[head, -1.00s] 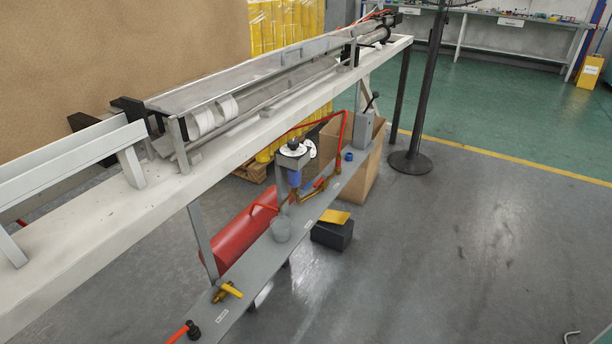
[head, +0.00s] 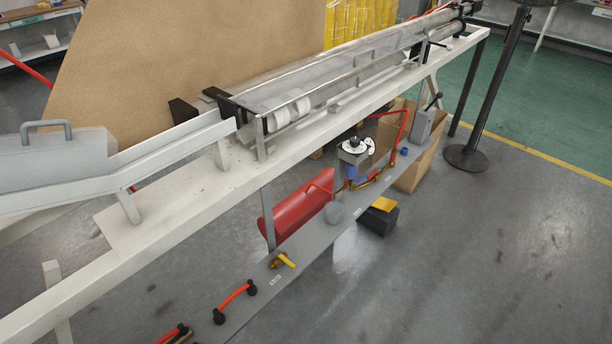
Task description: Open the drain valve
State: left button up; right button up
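A small brass valve with a yellow lever (head: 283,261) sits on the low grey shelf (head: 262,297), below the long white machine frame. A small white label (head: 275,281) lies beside it, too small to read. I cannot tell from the picture whether this is the drain valve or whether it is open. A red tank (head: 296,214) lies behind the shelf. A filter unit with a round white gauge (head: 356,150) and a blue part stands further along the shelf. Neither of my grippers is in view.
An orange handle with black ends (head: 235,300) is on the near part of the shelf. A black pedal with a yellow top (head: 379,219) is on the floor. A black post (head: 487,100) stands at the right.

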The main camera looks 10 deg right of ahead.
aim_at(354, 182)
jog(key=i+l+u, duration=0.2)
jog(key=l+u, duration=0.2)
jog(key=l, duration=0.25)
jog(key=l+u, duration=0.4)
jog(key=l, duration=0.25)
jog(key=l+u, duration=0.4)
jog(key=l, duration=1.25)
jog(key=k+l, duration=0.1)
jog(key=l, duration=0.85)
jog(key=u, duration=0.05)
